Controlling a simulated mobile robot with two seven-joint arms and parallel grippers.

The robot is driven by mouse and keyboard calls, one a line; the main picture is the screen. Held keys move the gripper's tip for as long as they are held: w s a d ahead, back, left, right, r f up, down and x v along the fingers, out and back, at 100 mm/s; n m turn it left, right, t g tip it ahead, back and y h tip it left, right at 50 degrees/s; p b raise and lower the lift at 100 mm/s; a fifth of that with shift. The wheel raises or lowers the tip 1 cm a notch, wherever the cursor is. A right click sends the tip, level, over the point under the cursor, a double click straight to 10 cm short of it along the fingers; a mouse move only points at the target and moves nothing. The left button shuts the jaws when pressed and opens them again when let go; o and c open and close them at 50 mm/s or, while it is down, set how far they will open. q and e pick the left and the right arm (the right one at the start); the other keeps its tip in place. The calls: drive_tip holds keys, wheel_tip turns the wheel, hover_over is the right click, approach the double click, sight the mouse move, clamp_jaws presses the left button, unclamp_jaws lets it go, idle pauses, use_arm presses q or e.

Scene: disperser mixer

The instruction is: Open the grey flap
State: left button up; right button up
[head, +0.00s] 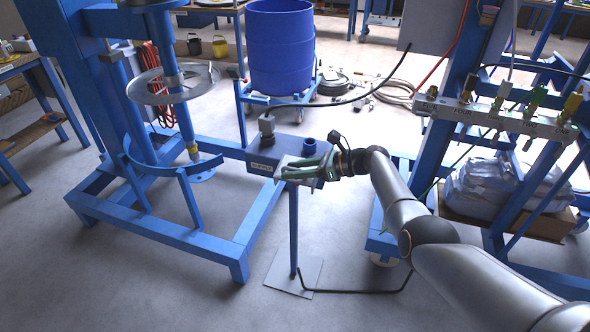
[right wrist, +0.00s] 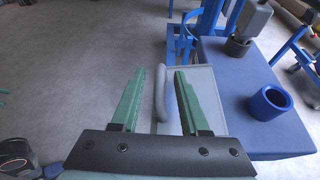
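The grey flap (right wrist: 206,88) is a pale panel with a raised grey bar handle (right wrist: 160,92), on the side of a blue-grey box (right wrist: 262,92) in the right wrist view. My right gripper (right wrist: 158,78) is open, with its green fingers on either side of the handle. The right finger covers part of the flap, and I cannot tell whether the fingers touch the handle. In the head view my right gripper (head: 282,168) is in front of the box (head: 262,157), which stands on a blue post; the flap is hard to make out there.
A blue socket (right wrist: 269,103) and a grey connector with a cable (head: 267,127) stand on the box top. A blue mixer frame (head: 170,225) stands left, a blue drum (head: 281,50) behind, and a valve rack (head: 497,118) right.

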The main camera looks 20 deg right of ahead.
drive_tip(key=shift+d+r, duration=0.15)
drive_tip(key=shift+d, duration=0.05)
drive_tip(key=p+v, duration=0.3)
drive_tip(key=v, duration=0.9)
drive_tip(key=shift+s, duration=0.1)
